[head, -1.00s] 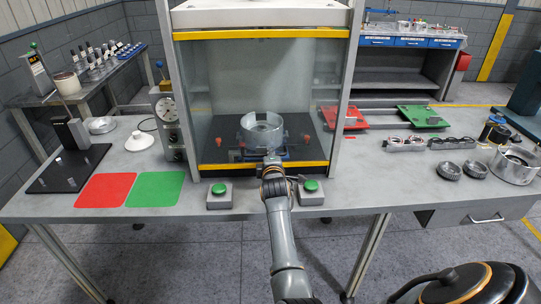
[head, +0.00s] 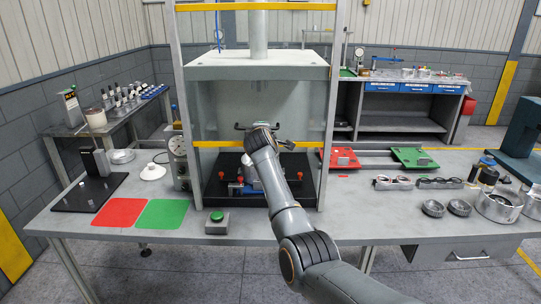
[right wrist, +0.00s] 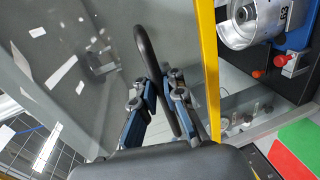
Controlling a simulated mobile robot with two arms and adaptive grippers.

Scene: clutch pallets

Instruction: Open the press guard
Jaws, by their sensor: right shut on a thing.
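The press guard is a clear panel with yellow bars; its lower bar (head: 205,144) is raised, leaving an open gap above the black press base (head: 218,186). The guard's dark handle (head: 240,126) sticks out at the front. My right gripper (head: 262,127) is at this handle in the head view. In the right wrist view, my right gripper (right wrist: 165,92) is shut on the black curved handle (right wrist: 146,50), beside the yellow bar (right wrist: 208,70). A silver round part (right wrist: 250,25) is inside the press; my arm mostly hides it in the head view. My left gripper is not in view.
A green button box (head: 217,222) stands on the bench front. Red (head: 340,158) and green (head: 413,158) trays and several metal parts stand right. Steel posts flank the guard.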

